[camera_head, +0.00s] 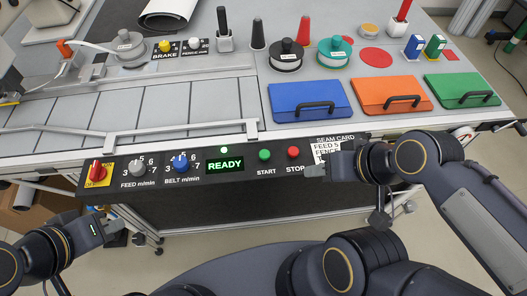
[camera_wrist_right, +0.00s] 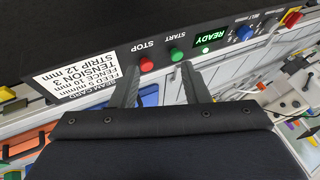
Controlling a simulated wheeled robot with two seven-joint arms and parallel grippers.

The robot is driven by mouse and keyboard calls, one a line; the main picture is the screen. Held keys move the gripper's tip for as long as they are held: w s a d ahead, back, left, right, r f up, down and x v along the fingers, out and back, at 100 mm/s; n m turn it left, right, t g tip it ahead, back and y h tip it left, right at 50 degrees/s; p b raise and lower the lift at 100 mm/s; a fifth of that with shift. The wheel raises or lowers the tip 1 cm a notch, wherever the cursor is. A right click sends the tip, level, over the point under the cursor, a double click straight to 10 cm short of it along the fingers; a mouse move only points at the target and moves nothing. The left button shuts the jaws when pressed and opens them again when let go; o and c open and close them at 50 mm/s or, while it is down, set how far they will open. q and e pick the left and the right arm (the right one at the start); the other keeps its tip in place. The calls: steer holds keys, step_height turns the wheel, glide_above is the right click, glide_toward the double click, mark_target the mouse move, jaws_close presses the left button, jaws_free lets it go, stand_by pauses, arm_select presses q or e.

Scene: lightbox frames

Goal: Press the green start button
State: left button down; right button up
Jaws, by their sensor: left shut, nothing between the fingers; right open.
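The green start button (camera_head: 264,155) is on the dark control panel (camera_head: 210,180), just right of the lit READY display (camera_head: 225,165). The red stop button (camera_head: 293,152) is to its right. In the right wrist view the green button (camera_wrist_right: 176,55) and red button (camera_wrist_right: 146,64) show just past the fingertips. My right gripper (camera_head: 313,172) is open and empty at the panel, to the right of and below the buttons; its fingers also show in the wrist view (camera_wrist_right: 160,72). I cannot tell whether it touches the panel. My left gripper (camera_head: 116,223) is shut and empty, low on the left, below the panel.
The panel also has a red-and-yellow switch (camera_head: 97,172), a grey feed knob (camera_head: 137,167) and a blue belt knob (camera_head: 180,162). A white seam card (camera_head: 322,150) is beside the stop button, partly behind my right gripper. Blue (camera_head: 310,100), orange (camera_head: 391,94) and green (camera_head: 461,90) lidded bins lie behind.

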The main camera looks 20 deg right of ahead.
stand_by(0.3)
jaws_close()
stand_by(1.6)
